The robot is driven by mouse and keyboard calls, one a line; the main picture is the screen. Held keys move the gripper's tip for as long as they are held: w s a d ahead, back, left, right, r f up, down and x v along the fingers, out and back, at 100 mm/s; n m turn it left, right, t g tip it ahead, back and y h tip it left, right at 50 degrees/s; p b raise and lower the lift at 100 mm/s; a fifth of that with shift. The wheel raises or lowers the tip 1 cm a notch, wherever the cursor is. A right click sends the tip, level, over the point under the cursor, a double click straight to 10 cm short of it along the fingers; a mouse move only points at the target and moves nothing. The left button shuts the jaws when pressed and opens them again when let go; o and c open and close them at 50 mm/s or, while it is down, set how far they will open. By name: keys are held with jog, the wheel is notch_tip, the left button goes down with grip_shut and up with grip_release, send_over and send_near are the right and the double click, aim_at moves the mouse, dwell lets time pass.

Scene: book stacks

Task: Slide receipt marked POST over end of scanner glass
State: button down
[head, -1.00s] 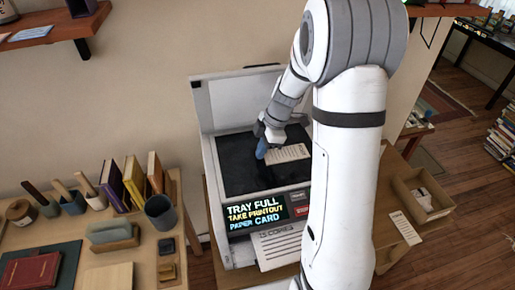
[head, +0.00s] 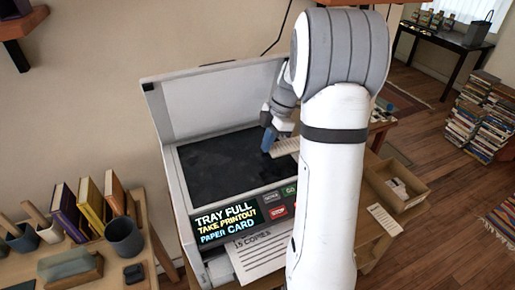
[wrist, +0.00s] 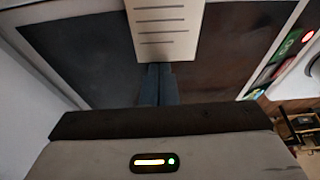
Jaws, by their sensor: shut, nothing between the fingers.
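The scanner's dark glass (head: 215,167) lies under its raised lid, and it fills much of the wrist view (wrist: 80,65). A pale receipt (head: 287,146) lies toward the right end of the glass, partly hidden behind my arm. In the wrist view the receipt (wrist: 163,32) shows printed lines, but no POST mark is readable, and its far end is cut off. My gripper (head: 268,142) is down at the receipt's near left edge. In the wrist view its blue fingers (wrist: 159,78) are together and meet the receipt's edge, with nothing between them.
A printout (head: 262,250) sticks out of the scanner's front below a panel reading TRAY FULL (head: 228,218). To the right are another paper slip (head: 383,218) and an open cardboard box (head: 398,188). Books (head: 90,205) and a dark cup (head: 124,238) stand at left.

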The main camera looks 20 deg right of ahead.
aim_at(250, 155)
jog(key=a+b, duration=0.1)
jog(key=a, duration=0.3)
jog(key=shift+a+b, duration=0.1)
jog(key=shift+b, duration=0.3)
jog(key=v, duration=1)
jog(key=s+a+f+m+t+h, duration=0.1)
jog(key=s+a+f+m+h, duration=0.1)
jog(key=s+a+m, duration=0.4)
jog(key=s+a+f+m+t+h, duration=0.1)
jog(key=s+a+f+m, duration=0.2)
jog(key=s+m, duration=0.9)
jog(key=s+a, duration=0.3)
jog(key=shift+a+t+h, duration=0.2)
jog(key=shift+t+h, duration=0.2)
